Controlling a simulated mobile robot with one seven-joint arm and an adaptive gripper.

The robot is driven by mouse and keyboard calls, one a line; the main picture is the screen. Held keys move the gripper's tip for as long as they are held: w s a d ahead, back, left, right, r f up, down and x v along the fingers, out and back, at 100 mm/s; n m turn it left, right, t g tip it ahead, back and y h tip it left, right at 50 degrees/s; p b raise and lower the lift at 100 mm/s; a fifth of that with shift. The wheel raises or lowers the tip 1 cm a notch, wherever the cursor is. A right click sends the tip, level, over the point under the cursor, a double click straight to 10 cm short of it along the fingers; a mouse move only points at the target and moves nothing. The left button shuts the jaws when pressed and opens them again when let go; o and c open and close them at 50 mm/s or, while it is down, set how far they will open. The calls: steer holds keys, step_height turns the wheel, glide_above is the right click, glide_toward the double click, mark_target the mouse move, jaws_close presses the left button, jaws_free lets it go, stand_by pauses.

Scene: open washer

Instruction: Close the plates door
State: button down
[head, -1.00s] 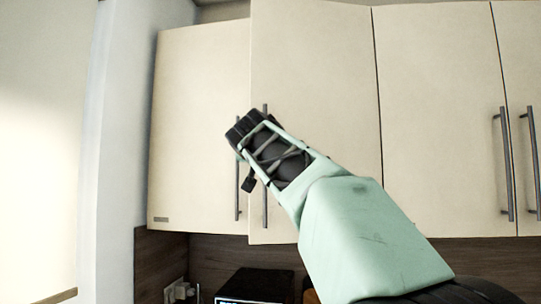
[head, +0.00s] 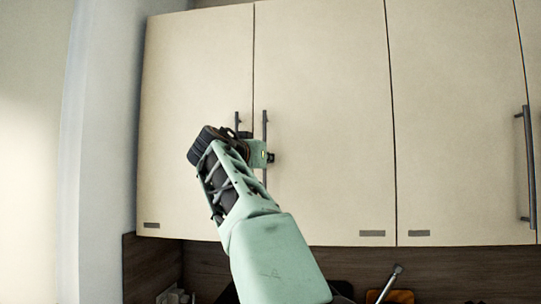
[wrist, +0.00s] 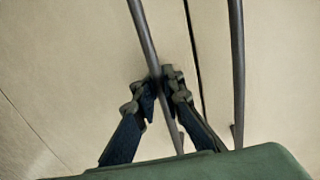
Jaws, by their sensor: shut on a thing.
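The cabinet door (head: 322,120) right of the seam sits level with the cabinet door (head: 195,75) to its left, with only a thin dark seam between them. Two upright bar handles flank that seam: a left handle (head: 237,121) and a right handle (head: 265,122). My gripper (wrist: 160,85) is shut around the left-hand bar in the wrist view (wrist: 144,35); the other bar (wrist: 237,60) stands clear. In the head view my gripper (head: 208,145) covers part of the handles and its fingertips are hidden, so that view does not settle which handle is held.
Another cabinet door (head: 455,120) with a bar handle (head: 528,165) is shut at the right. A pale wall (head: 105,150) stands close on the left. Dark wood backing (head: 150,262) and some counter items (head: 390,285) lie below.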

steer(key=shift+w+a+f, duration=0.1)
steer(key=shift+w+a, duration=0.05)
steer(key=shift+w, duration=0.1)
steer(key=c, duration=2.3)
jaws_free()
steer(key=shift+s+a, duration=0.1)
steer(key=shift+s, duration=0.05)
steer(key=shift+c, duration=0.2)
steer(key=v, duration=1.2)
